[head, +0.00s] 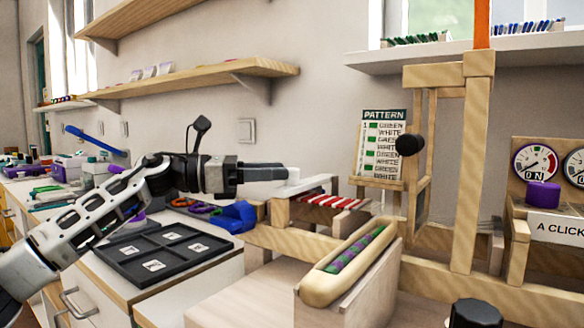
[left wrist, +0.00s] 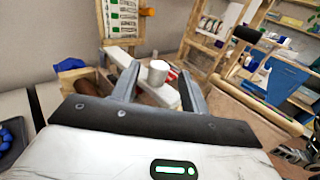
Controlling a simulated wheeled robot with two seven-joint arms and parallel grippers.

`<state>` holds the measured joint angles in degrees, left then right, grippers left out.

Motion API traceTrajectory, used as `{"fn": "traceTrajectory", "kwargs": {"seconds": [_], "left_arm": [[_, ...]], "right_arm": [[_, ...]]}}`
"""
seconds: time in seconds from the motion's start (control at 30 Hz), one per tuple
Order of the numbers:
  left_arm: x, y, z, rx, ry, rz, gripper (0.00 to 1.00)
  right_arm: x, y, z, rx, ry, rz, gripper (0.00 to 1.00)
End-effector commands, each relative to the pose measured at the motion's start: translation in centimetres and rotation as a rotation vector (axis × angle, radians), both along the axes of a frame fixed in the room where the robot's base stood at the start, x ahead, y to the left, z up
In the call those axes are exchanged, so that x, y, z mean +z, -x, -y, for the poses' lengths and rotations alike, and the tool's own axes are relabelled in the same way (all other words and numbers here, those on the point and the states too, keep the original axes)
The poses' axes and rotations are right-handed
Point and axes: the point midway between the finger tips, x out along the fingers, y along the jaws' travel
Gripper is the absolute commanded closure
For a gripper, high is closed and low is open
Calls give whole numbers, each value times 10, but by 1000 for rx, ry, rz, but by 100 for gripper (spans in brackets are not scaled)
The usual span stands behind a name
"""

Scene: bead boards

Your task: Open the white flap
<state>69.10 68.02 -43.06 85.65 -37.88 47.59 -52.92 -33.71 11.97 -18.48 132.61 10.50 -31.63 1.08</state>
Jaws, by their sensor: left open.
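The white flap (left wrist: 158,92) shows in the left wrist view as a pale bar with an upright white round knob (left wrist: 158,72) on it. In the head view the flap (head: 307,185) is a small white piece on the wooden frame, beside red and white strips. My left gripper (head: 285,173) comes in level from the left, with its tips at the flap. In the left wrist view its open fingers (left wrist: 160,82) stand either side of the knob. I cannot tell whether they touch it. My right gripper is not in view.
A wooden tray (head: 322,290) with green and purple beads stands in front of the frame. A black sorting tray (head: 150,283) and a blue object (head: 233,216) lie to the left. A wooden post (head: 470,170) and a pattern card (head: 381,145) stand behind on the right.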

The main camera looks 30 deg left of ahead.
Motion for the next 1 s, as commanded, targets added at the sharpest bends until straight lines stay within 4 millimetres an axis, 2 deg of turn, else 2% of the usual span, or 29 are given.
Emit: {"fn": "traceTrajectory", "kwargs": {"seconds": [0.1,0.23,0.63,0.8,1.0], "left_arm": [[1,-12,17,-2,1,2,55],[1,-20,27,0,2,1,55],[0,-24,32,1,1,-1,55],[0,-24,32,1,1,-1,100],[1,-24,30,3,0,-5,100]], "right_arm": [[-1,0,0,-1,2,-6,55],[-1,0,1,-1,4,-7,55],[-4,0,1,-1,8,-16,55],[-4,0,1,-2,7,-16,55],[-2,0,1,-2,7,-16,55]]}}
